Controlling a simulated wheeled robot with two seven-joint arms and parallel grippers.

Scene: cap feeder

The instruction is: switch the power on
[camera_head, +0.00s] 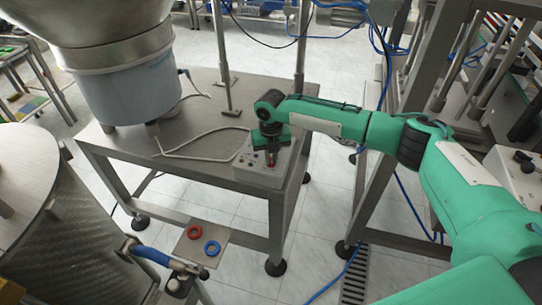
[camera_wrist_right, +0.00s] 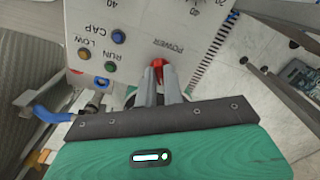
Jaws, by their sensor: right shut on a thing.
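The control box (camera_head: 246,172) sits on the front right corner of the steel table in the head view. Its panel (camera_wrist_right: 120,15) fills the top of the right wrist view, with the labels LOW, RUN, CAP and POWER. The red power switch (camera_wrist_right: 157,64) is below the POWER label. My right gripper (camera_head: 271,161) reaches down to the panel front. In the wrist view its fingers (camera_wrist_right: 159,76) are shut on the red switch, which shows between and above the tips and is partly hidden by them. My left gripper is not in view.
A steel table (camera_head: 205,100) carries a large feeder bowl (camera_head: 125,80). A small plate (camera_head: 200,243) with a red ring and a blue ring is at the front. A green button (camera_wrist_right: 109,66), a blue button (camera_wrist_right: 118,36) and a yellow button (camera_wrist_right: 84,53) are near the switch.

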